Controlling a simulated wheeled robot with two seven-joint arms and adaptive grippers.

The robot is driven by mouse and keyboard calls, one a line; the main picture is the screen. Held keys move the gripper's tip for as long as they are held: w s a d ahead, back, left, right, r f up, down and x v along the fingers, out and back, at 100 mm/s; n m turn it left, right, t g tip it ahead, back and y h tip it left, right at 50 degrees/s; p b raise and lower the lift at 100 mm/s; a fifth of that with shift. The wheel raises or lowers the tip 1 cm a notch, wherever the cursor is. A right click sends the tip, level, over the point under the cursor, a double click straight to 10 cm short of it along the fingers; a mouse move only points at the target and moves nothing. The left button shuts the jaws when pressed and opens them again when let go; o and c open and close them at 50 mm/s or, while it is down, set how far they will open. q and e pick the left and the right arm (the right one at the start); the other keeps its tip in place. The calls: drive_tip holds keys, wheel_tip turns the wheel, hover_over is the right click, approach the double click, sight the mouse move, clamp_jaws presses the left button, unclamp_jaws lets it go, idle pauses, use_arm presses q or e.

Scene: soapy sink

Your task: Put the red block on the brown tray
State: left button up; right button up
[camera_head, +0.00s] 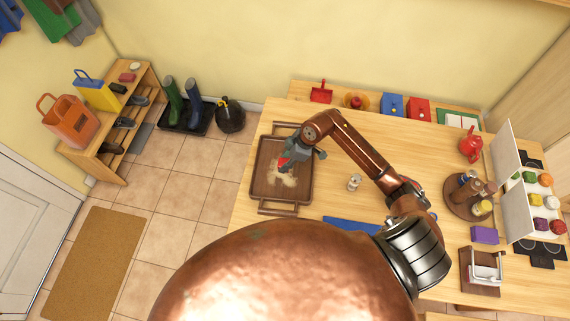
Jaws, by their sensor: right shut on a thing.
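The brown tray (262,180) with two end handles lies at the left end of the wooden table. A pale, foamy-looking patch (289,180) lies on its middle. My right gripper (286,161) is over the tray's upper part and is shut on the red block (283,162). Only a small red part of the block shows; the grey gripper hides the rest. I cannot tell whether the block touches the tray. My left gripper is not in view.
A small pale figure-like item (354,182) stands right of the tray, beneath my right arm. A blue flat item (350,225) lies near the front. A round brown stand (462,207) with jars and a red kettle (471,145) are at the right.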

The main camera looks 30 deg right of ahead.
sight(285, 160)
drive_tip(key=w+f, duration=0.1)
drive_tip(key=w+d+f, duration=0.1)
drive_tip(key=shift+f, duration=0.35)
wheel_tip(285, 160, down, 3)
drive_tip(key=shift+w+d+f, duration=0.15)
drive_tip(key=o, duration=1.1)
drive_tip(key=shift+o, duration=0.2)
drive_tip(key=v, duration=1.2)
